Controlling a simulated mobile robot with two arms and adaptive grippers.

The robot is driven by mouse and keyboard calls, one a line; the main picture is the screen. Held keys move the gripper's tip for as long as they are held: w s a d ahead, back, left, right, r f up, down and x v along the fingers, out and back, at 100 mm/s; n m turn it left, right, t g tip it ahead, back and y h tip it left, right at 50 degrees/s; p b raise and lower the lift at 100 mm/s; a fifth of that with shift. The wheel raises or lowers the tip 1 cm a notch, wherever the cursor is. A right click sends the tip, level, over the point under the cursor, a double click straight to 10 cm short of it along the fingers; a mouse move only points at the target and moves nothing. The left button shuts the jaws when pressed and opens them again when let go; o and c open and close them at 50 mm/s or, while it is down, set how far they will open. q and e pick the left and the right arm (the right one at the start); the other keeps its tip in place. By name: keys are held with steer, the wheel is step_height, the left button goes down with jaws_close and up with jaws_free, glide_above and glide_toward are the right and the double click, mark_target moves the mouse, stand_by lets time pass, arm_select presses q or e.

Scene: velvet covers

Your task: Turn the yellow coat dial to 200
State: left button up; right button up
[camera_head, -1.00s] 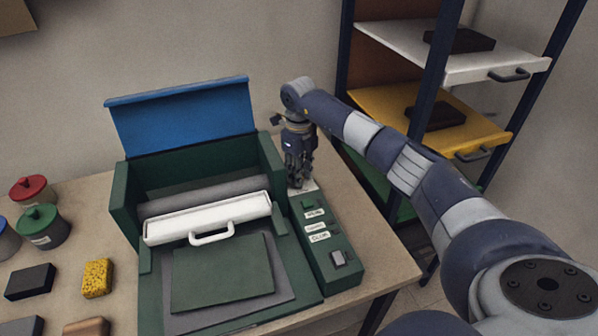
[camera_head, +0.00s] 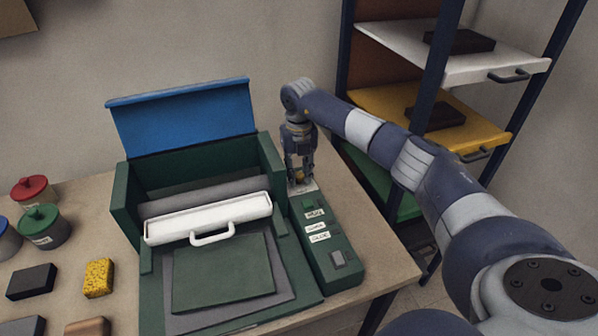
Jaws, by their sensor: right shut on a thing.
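My right gripper points down and is shut on the dial. The fingers hide most of it, and its scale and setting cannot be read. My left gripper is not in view.
The machine's blue lid (camera_head: 185,116) stands open. A white bar with a handle (camera_head: 208,220) lies across its front. Jars and blocks, such as a yellow sponge (camera_head: 99,278), stand on the table at left. A shelf rack (camera_head: 432,95) stands at right.

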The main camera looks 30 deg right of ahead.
steer(key=m+p, duration=0.1)
steer(key=m, duration=0.5)
steer(key=shift+r, duration=0.15)
steer(key=m+p, duration=0.1)
steer(key=m, duration=0.5)
steer(key=shift+w+m+p, duration=0.1)
steer(key=shift+m+p, duration=0.3)
steer(key=m+p, duration=0.2)
steer(key=m, duration=0.3)
steer(key=m+p, duration=0.2)
steer(key=m, duration=0.2)
steer(key=shift+w+m+p, duration=0.1)
steer(key=shift+m+p, duration=0.25)
steer(key=shift+m, duration=0.85)
steer(key=o, duration=1.1)
steer(key=shift+c, duration=0.2)
